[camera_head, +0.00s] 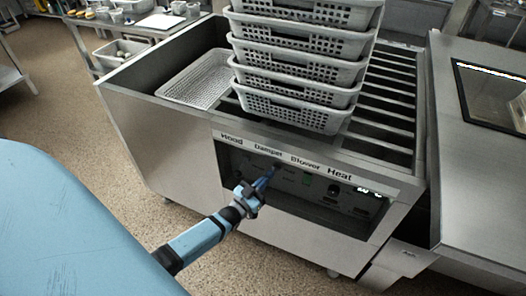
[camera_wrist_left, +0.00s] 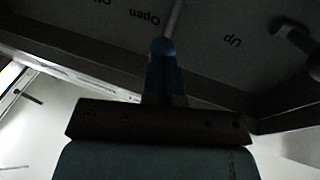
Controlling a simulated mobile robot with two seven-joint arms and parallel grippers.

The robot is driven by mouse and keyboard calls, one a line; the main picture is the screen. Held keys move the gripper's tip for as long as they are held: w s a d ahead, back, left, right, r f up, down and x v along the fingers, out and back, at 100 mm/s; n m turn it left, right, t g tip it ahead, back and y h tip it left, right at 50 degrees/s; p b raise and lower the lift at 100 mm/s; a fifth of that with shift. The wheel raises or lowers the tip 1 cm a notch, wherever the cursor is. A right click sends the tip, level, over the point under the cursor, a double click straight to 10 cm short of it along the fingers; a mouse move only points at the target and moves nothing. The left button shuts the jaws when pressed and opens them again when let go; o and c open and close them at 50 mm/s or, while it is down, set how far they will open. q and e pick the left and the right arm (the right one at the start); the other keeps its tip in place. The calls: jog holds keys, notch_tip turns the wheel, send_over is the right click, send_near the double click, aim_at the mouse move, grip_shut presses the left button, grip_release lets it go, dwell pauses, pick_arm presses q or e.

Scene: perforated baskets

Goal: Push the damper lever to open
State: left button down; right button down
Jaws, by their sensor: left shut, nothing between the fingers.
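The dark control panel (camera_head: 312,188) is on the front of the steel unit, under the labels Hood, Damper, Blower and Heat. My left gripper (camera_head: 268,174) is shut and empty, with its blue fingertips at the panel below the Damper label (camera_head: 268,148). In the left wrist view the shut fingertips (camera_wrist_left: 162,46) are at the end of a thin pale rod, which looks like the damper lever (camera_wrist_left: 174,18). I cannot tell whether they touch. The word Open (camera_wrist_left: 144,17) is beside the rod, upside down. In the head view my gripper largely hides the lever. My right gripper is not in view.
A stack of several white perforated baskets (camera_head: 295,80) stands on the unit's slatted top. A flat perforated tray (camera_head: 200,80) lies to its left. Another dark knob or lever (camera_wrist_left: 295,38) is at the right in the wrist view, near the word Up. A steel counter (camera_head: 480,170) adjoins on the right.

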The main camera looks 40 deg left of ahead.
pick_arm(q)
jog(key=shift+r, duration=0.25)
dwell(0.6)
jog(key=s+f+p, duration=0.1)
jog(key=s+f, duration=0.1)
jog(key=s, duration=1.1)
jog(key=shift+s+a+f, duration=0.2)
jog(key=shift+a+f, duration=0.1)
jog(key=shift+a, duration=0.15)
